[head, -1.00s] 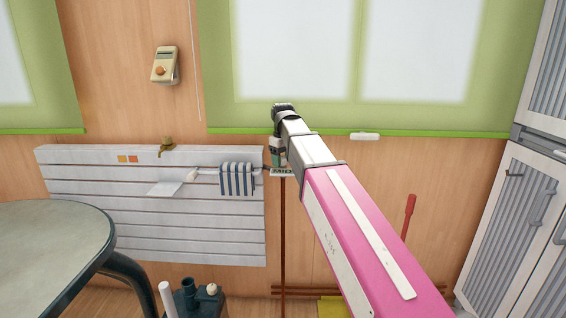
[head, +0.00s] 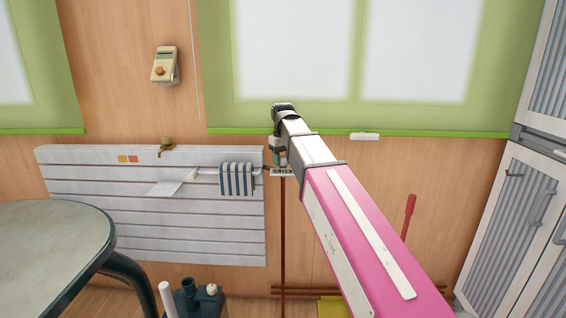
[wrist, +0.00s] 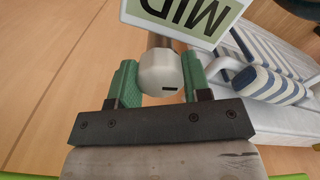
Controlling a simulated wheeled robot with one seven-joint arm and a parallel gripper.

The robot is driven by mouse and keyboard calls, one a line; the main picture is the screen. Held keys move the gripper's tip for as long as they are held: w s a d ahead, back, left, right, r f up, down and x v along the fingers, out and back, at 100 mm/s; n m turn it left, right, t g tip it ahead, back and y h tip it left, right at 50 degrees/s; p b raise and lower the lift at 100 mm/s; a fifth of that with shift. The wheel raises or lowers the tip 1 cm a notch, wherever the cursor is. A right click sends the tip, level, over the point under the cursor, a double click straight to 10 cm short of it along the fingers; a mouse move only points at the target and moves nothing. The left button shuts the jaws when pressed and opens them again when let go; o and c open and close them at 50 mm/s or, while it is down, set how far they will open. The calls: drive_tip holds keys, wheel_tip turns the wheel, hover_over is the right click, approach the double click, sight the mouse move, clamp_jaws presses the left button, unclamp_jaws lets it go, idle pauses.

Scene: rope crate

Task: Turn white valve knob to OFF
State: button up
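The white valve knob (wrist: 158,74) sits between the two green fingers of my gripper (wrist: 160,84) in the wrist view. The fingers appear to press on both sides of it. A dark mark shows on the knob's near face. A sign (wrist: 190,14) behind the knob reads MID, upside down in this view. In the head view my gripper (head: 279,158) is at the right end of the white slatted radiator (head: 150,228), just above the small sign (head: 283,172). My arm hides the knob there.
A striped towel (head: 237,180) hangs on a rail close left of my gripper; it also shows in the wrist view (wrist: 275,84). A brown pipe (head: 283,235) runs down below the sign. A round table (head: 50,245) stands at left, a cabinet (head: 515,220) at right.

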drive_tip(key=n, duration=0.4)
drive_tip(key=shift+c, duration=0.2)
drive_tip(key=n, duration=0.3)
drive_tip(key=shift+f+n, duration=0.1)
drive_tip(key=shift+n, duration=0.2)
drive_tip(key=n, duration=0.3)
drive_tip(key=shift+n, duration=0.3)
drive_tip(key=n, duration=0.3)
drive_tip(key=shift+s+n, duration=0.1)
drive_tip(key=shift+n, duration=0.3)
drive_tip(key=o, duration=0.9)
drive_tip(key=shift+f, duration=0.1)
drive_tip(key=shift+o, duration=0.2)
